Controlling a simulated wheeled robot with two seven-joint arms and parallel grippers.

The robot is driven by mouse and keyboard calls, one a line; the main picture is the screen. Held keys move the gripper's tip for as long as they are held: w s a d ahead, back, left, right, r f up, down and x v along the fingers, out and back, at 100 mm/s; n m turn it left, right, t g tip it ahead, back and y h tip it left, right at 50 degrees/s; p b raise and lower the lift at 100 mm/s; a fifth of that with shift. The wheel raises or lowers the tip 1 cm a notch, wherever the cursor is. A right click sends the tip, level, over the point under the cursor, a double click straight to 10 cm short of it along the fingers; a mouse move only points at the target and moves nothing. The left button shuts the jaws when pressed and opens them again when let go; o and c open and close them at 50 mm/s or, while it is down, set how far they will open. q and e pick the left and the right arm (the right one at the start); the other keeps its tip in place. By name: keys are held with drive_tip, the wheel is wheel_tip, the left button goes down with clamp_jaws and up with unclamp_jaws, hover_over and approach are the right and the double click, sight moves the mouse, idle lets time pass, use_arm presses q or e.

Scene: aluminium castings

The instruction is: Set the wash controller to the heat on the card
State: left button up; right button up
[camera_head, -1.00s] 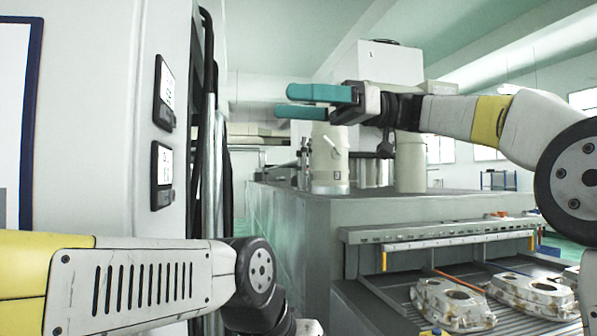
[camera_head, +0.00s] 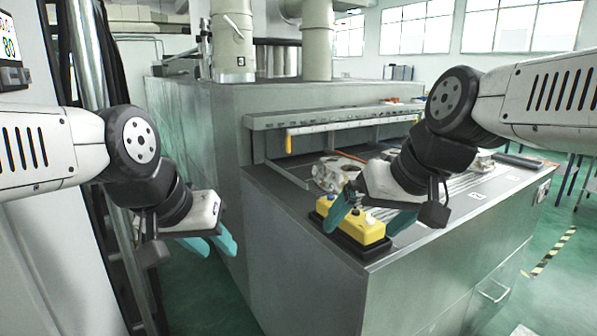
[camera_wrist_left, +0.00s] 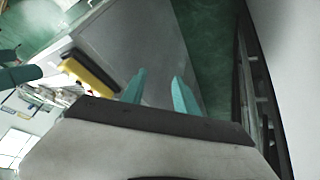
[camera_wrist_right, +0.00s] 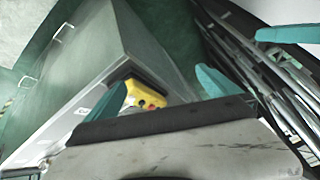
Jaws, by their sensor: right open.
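A yellow control box (camera_head: 368,232) with a dark base sits at the near corner of the grey washer's bench top. It also shows in the left wrist view (camera_wrist_left: 88,72) and, with a red button, in the right wrist view (camera_wrist_right: 150,92). My right gripper (camera_head: 368,218) is open and empty, its teal fingers over the box and hiding part of it; contact is unclear. My left gripper (camera_head: 212,243) is open and empty in the air, left of the bench. A dark-framed panel (camera_head: 10,48) at the upper left edge shows green digits like 80, partly cut off.
The grey washer (camera_head: 195,130) stands behind the bench, with a conveyor opening. Metal castings (camera_head: 335,173) lie on the bench past the box. Vertical pipes (camera_head: 85,50) run beside the white cabinet at left. Green floor is clear between cabinet and bench.

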use_arm(q)
clamp_jaws()
use_arm(e)
drive_tip(key=shift+m+t+h, duration=0.3)
drive_tip(key=shift+m+h, duration=0.3)
drive_tip(key=d+f, duration=0.1)
drive_tip(key=s+d+f, duration=0.1)
drive_tip(key=d+f, duration=0.1)
drive_tip(key=shift+s+f, duration=0.2)
drive_tip(key=shift+s, duration=0.15)
idle(0.7)
